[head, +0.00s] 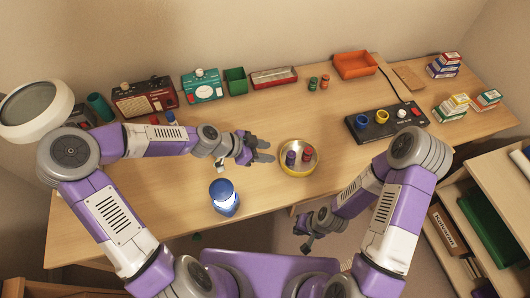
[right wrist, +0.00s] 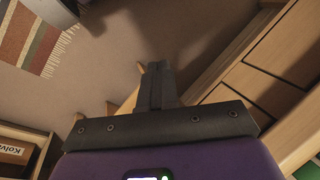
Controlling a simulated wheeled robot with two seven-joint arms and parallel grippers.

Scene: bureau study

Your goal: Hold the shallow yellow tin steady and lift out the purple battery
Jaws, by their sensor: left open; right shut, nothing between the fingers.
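The shallow yellow tin (head: 298,171) stands on the desk near its front edge, right of centre in the head view. The purple battery (head: 291,158) stands upright inside it, beside a red battery (head: 307,154). My left gripper (head: 268,152) is open just left of the tin, its fingers pointing at the rim; I cannot tell whether they touch it. My right gripper (head: 305,246) is shut and empty, low in front of the desk edge. The right wrist view shows its closed fingers (right wrist: 155,78) over the floor, with no tin or battery in sight.
A black tray with coloured knobs (head: 387,124) lies to the right. Red and green cylinders (head: 318,83), an orange tray (head: 355,65) and boxes line the back. The desktop behind the tin is clear.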

